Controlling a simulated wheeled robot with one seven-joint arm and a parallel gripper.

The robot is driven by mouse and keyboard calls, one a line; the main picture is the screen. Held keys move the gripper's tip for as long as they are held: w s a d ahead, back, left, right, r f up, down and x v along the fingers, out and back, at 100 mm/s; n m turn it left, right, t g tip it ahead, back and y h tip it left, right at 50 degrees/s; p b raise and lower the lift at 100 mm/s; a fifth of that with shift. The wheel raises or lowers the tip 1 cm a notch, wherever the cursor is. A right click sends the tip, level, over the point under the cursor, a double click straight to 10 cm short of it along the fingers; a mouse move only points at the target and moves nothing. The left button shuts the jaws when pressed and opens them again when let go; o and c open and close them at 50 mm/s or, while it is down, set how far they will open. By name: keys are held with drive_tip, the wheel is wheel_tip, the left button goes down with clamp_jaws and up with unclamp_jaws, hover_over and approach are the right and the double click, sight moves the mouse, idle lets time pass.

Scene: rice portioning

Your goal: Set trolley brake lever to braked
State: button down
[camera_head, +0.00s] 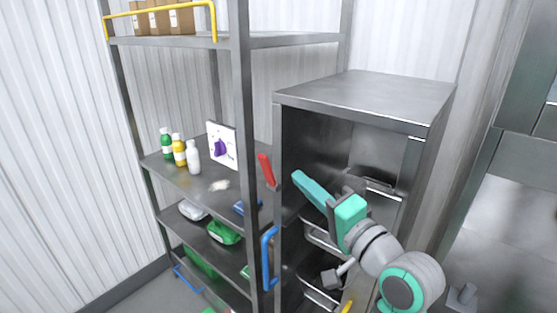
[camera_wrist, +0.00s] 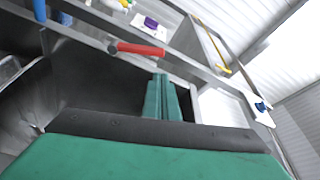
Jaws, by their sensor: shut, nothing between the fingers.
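A red lever (camera_head: 266,169), which looks like the brake lever, is at the left front edge of the steel cabinet (camera_head: 360,90), close to the shelf post. In the head view it stands steeply, leaning a little left at the top. It also shows in the wrist view (camera_wrist: 140,48), with its grey pivot at its left end. My gripper (camera_head: 298,178) is shut and empty. Its teal fingers point toward the lever from the right, and they look apart from it. In the wrist view the fingertips (camera_wrist: 160,76) are just below the lever's right end.
A blue handle (camera_head: 269,258) is below the lever. A steel shelf rack (camera_head: 160,160) stands at left with bottles (camera_head: 193,157), a white panel with a purple knob (camera_head: 222,146), and green containers. The cabinet has an open front with rails inside. A corrugated wall is behind.

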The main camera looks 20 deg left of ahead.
sight(268, 173)
drive_tip(key=shift+a, duration=0.1)
drive_tip(key=x, duration=0.9)
drive_tip(key=shift+w, duration=0.25)
drive_tip(key=shift+a, duration=0.3)
